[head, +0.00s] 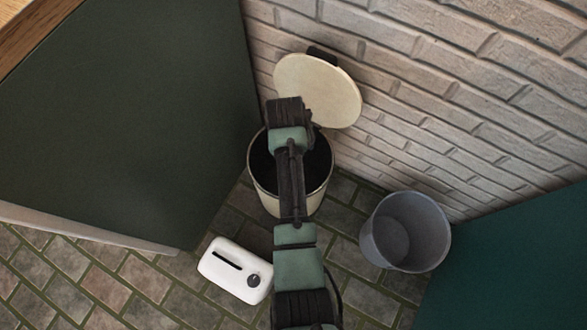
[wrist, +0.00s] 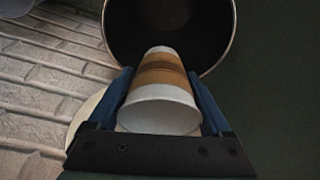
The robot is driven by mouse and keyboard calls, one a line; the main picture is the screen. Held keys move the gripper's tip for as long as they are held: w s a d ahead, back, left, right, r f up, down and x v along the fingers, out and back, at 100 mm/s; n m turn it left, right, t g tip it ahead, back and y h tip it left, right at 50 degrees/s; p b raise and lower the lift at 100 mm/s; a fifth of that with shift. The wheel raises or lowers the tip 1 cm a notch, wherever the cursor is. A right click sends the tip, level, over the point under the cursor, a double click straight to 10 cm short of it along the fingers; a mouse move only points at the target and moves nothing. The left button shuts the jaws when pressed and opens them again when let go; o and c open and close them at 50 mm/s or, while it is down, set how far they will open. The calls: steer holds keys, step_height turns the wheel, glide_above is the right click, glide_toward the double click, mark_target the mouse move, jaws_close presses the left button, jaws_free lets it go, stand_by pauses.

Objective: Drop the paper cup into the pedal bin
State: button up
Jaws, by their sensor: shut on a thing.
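The paper cup (wrist: 160,91), white with a brown band, lies between the fingers of my gripper (wrist: 160,95) in the wrist view. My gripper is shut on it, with a finger on each side. The pedal bin (head: 258,182) is cream with a dark inside, and its round lid (head: 320,88) stands open against the wall. My arm reaches over the bin in the head view and hides part of its mouth. The cup and the fingers are hidden there. In the wrist view the bin's mouth (wrist: 165,25) lies just beyond the cup's far end.
A grey open bucket (head: 405,232) stands on the tiles right of the bin. A white toaster (head: 236,270) lies on the floor in front. A dark green cabinet (head: 130,110) rises at left, a brick wall (head: 430,85) behind, and a green panel (head: 515,265) at right.

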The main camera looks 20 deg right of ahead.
steer(key=shift+b+x, duration=0.55)
steer(key=shift+x, duration=0.35)
step_height(320, 180, down, 6)
steer(key=b, duration=0.6)
steer(key=shift+r+b, duration=0.1)
steer(key=shift+b, duration=0.3)
steer(key=shift+r, duration=0.1)
steer(key=o, duration=1.1)
steer(key=p+v, duration=0.7)
steer(key=v, duration=0.6)
